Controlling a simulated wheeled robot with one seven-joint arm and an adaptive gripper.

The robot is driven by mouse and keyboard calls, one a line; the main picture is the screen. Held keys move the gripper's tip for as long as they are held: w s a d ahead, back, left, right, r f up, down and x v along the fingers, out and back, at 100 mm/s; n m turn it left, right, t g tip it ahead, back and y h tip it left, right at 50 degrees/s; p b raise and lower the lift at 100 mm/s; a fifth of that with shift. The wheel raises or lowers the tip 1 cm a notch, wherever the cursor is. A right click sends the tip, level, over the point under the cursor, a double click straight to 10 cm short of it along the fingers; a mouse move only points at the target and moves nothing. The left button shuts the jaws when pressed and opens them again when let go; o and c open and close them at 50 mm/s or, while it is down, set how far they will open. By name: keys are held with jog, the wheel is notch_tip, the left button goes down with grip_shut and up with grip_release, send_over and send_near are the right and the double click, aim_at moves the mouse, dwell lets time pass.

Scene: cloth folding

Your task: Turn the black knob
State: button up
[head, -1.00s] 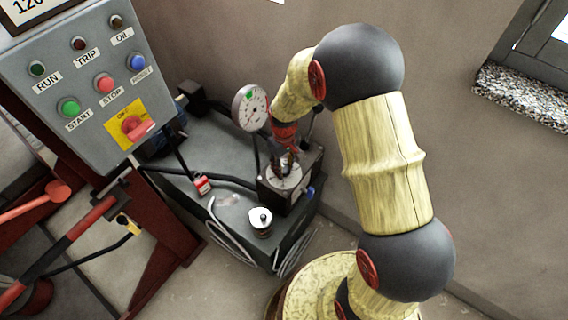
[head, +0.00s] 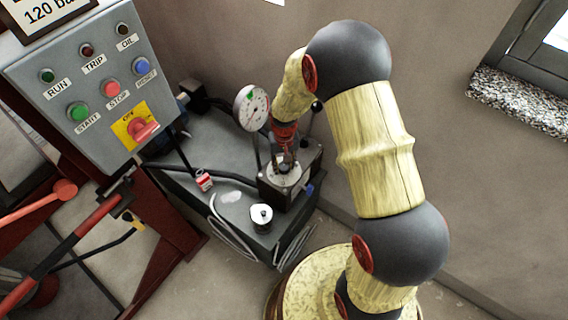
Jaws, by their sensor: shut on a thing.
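My gripper (head: 286,160) points down at the block (head: 303,178) on top of the dark hydraulic unit. It is shut on the black knob (head: 284,168), which stands over a pale round dial plate (head: 291,177) on the block. The knob is small in this view and mostly hidden by the fingers, so its angle cannot be read. A round white pressure gauge (head: 251,107) with a green mark stands just left of my gripper.
A grey control panel (head: 60,75) with several buttons and a red switch (head: 141,130) is at the upper left. A filler cap (head: 261,215) and a red-and-white tag (head: 204,180) are on the unit. Red levers (head: 90,220) are at the left. A window ledge (head: 520,100) is at the right.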

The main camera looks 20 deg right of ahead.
aim_at(284, 166)
jog(key=o, duration=1.2)
jog(key=shift+c, duration=0.2)
notch_tip(284, 166, up, 12)
dwell(0.4)
jog(key=s+r+n+t, duration=0.1)
jog(key=s+r+t, duration=0.4)
jog(key=s+r, duration=1.7)
notch_tip(284, 166, up, 2)
jog(key=shift+r+n+t, duration=0.25)
jog(key=shift+n+t, duration=0.05)
jog(key=shift+n, duration=0.1)
